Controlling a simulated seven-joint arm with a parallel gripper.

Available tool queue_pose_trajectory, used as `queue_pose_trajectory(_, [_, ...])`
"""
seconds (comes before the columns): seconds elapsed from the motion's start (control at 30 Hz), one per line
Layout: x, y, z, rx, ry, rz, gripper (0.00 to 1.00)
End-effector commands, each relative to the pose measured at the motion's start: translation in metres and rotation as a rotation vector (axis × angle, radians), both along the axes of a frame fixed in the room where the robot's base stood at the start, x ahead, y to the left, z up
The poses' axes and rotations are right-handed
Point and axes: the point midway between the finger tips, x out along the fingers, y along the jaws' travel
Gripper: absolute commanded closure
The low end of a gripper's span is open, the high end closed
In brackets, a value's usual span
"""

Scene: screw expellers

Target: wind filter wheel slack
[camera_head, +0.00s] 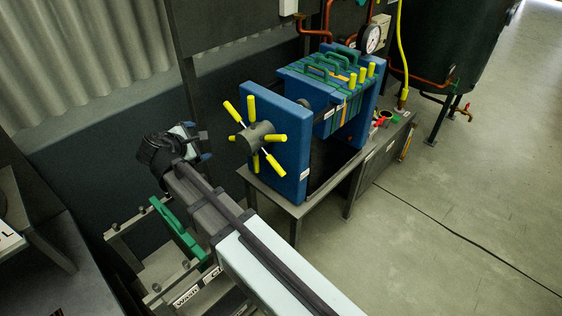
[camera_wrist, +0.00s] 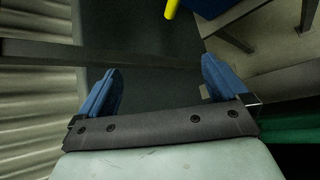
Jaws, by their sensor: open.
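The filter wheel (camera_head: 255,138) is a dark hub with several white spokes ending in yellow grips, on the front of a blue end plate (camera_head: 285,150) of the filter press. In the wrist view only one yellow grip (camera_wrist: 171,8) shows at the top edge. My gripper (camera_head: 204,143) is left of the wheel, apart from it, at about the height of its lower spokes. In the wrist view my gripper (camera_wrist: 160,80) has its two blue fingers spread wide with nothing between them. The screw behind the hub is mostly hidden.
Green-handled plates (camera_head: 325,72) hang between the press's blue ends, on a grey metal stand (camera_head: 270,200). A low rack with a green bar (camera_head: 178,230) stands below my arm. A dark tank (camera_head: 450,45) is at back right. The floor at right is clear except a cable.

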Motion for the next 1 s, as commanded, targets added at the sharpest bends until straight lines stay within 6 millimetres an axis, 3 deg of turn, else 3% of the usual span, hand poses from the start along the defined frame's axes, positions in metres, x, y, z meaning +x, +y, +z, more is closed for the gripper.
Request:
queue_pose_trajectory(0.17, [-0.024,0.005,-0.030,-0.104,0.068,0.094,0.00])
queue_pose_trajectory(0.33, [-0.034,-0.007,-0.053,-0.178,0.117,0.132,0.00])
queue_pose_trajectory(0.67, [-0.030,-0.074,-0.086,-0.273,0.140,0.012,0.00])
queue_pose_trajectory(1.0, [-0.057,-0.120,-0.097,-0.432,0.024,-0.168,0.00])
